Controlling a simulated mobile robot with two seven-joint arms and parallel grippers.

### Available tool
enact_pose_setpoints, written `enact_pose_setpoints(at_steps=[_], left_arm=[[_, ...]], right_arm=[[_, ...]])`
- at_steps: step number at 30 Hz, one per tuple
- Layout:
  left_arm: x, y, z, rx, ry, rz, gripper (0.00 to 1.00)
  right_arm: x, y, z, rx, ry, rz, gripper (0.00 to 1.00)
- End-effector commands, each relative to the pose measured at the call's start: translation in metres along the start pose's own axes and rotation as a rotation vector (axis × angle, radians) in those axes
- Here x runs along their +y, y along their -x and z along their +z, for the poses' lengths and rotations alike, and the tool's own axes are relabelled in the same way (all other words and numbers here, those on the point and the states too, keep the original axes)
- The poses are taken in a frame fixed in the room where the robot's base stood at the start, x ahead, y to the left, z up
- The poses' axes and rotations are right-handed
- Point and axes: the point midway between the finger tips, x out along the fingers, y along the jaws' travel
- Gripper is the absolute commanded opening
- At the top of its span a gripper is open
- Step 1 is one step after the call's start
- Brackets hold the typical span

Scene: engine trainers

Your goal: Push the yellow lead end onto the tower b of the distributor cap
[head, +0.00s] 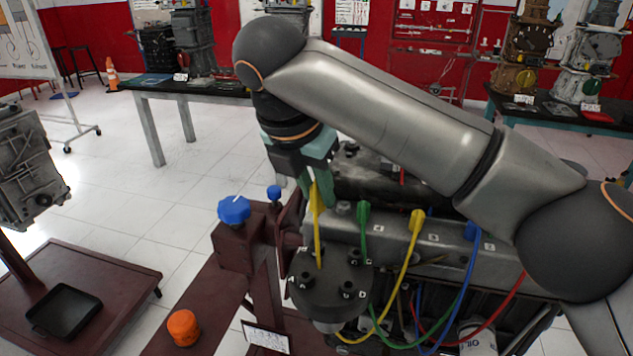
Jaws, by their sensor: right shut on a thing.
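My right gripper (317,184) comes down from above, shut on the yellow lead end (317,201). It holds this end above the back-left side of the black distributor cap (331,274). The held end is apart from the tower. My left gripper is not in view.
Green (363,217), yellow (417,222) and blue (472,231) boots sit along the engine cover, their leads looping below. A blue knob (234,209) and an orange cap (183,327) are on the stand at left. A black tray (64,311) is at lower left.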

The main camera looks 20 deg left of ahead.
Motion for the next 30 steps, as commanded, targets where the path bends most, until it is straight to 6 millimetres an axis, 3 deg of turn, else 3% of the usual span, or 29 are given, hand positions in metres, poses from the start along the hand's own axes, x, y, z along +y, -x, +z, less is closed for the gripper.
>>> enact_pose_setpoints(at_steps=[11, 30], left_arm=[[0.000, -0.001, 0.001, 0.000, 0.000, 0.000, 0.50], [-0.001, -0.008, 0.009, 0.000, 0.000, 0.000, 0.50]], right_arm=[[0.000, -0.004, -0.001, 0.000, 0.000, 0.000, 0.00], [0.000, -0.038, -0.016, 0.001, 0.001, -0.001, 0.00]])
